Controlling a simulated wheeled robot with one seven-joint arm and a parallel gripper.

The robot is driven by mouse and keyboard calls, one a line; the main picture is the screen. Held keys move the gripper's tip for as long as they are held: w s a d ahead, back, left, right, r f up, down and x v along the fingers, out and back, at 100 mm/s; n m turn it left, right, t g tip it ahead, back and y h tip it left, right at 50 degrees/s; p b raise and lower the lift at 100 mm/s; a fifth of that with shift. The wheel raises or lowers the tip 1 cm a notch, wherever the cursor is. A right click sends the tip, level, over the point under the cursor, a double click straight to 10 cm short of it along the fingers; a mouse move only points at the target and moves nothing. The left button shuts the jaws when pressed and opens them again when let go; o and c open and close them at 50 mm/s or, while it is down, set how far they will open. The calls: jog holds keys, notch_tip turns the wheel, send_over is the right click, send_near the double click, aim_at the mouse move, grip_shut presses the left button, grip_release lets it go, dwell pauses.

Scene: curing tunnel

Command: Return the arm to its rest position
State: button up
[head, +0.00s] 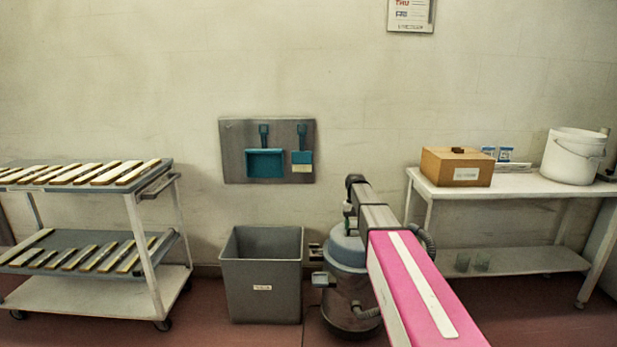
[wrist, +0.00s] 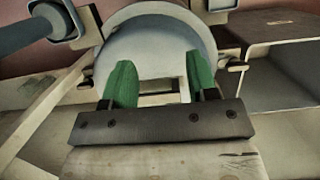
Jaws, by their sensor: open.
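My gripper (wrist: 160,72) shows in the wrist view, with two green fingers set apart on a dark bar with screws. It is open, and I see nothing held between the fingers. A rounded pale grey shape lies beyond and between them; I cannot tell whether they touch it. In the head view my pink arm (head: 412,285) with a white stripe reaches in from the lower right, and its dark elbow end (head: 356,184) stands up near the middle.
A vacuum-like drum with a blue-grey top (head: 345,250) stands beside a grey bin (head: 262,277). A trolley (head: 80,290) with strips is on the left. A white table (head: 515,184) on the right carries a wooden box (head: 456,168) and white bucket (head: 572,158). Floor shows between trolley and bin.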

jog(key=s+f+t, duration=0.1)
jog(key=s+f, duration=0.3)
jog(key=s, duration=0.6)
jog(key=s+f, duration=0.4)
jog(key=s, duration=0.6)
jog(key=s+f+t, duration=0.1)
jog(key=s+f, duration=0.3)
jog(key=s, duration=0.6)
jog(key=shift+s+f+t, duration=0.2)
jog(key=shift+s+t, duration=0.1)
jog(key=shift+s, duration=0.05)
